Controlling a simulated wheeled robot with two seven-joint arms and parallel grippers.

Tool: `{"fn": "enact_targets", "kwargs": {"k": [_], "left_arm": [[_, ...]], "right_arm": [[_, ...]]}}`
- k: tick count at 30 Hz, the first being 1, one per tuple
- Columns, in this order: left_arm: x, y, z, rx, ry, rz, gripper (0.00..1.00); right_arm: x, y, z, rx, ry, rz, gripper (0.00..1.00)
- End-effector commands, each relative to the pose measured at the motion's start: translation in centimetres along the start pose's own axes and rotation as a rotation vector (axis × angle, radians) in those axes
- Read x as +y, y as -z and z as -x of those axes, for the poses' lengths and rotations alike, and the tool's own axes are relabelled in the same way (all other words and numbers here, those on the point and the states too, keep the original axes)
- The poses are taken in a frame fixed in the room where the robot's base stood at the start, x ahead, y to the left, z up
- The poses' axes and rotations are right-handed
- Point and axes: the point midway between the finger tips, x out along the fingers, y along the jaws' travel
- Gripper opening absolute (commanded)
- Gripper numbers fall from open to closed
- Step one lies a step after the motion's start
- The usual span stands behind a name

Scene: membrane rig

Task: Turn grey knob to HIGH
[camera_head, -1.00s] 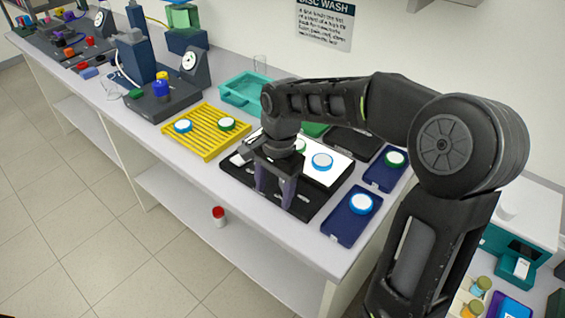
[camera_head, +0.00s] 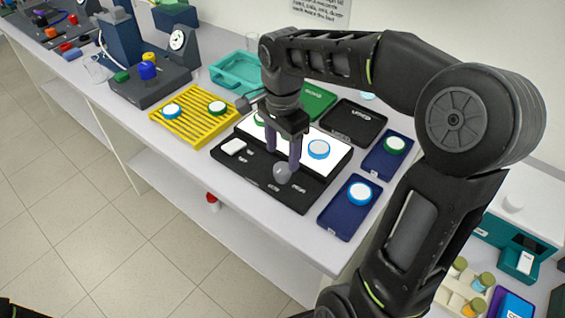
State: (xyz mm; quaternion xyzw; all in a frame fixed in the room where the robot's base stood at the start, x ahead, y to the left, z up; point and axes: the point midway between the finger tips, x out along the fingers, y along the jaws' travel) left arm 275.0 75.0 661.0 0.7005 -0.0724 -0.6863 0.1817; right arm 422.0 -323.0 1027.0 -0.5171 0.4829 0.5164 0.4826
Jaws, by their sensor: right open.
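The grey knob (camera_head: 282,173) is a round light-grey dome on the front strip of a black light-box panel (camera_head: 305,202). Small white labels are printed around it, too small to read here. My right gripper (camera_head: 283,164) points down over the panel. Its two purple-grey fingers are apart, at or just behind the knob; I cannot tell whether they touch it. The knob's pointing direction cannot be made out. My left gripper is not in view.
A white switch (camera_head: 233,147) sits left of the knob on the panel. A lit white plate with a blue-rimmed disc (camera_head: 318,149) lies behind. A yellow rack (camera_head: 190,133) stands left, and blue trays (camera_head: 335,222) lie right. The counter's front strip is clear.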

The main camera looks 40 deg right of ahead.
Motion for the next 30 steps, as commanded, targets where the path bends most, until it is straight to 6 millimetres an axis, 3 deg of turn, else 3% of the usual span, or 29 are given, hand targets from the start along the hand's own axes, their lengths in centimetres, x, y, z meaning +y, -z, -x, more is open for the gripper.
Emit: {"fn": "enact_targets", "kwargs": {"k": [9, 19, 30], "left_arm": [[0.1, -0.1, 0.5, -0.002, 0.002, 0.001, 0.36], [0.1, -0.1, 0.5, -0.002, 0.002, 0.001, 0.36], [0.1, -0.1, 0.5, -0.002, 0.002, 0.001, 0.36]], "right_arm": [[0.0, 0.0, -4.3, 0.0, -0.003, 0.0, 0.61], [0.0, 0.0, -4.8, 0.0, 0.0, 0.0, 0.61], [0.0, 0.0, -4.8, 0.0, 0.0, 0.0, 0.31]]}}
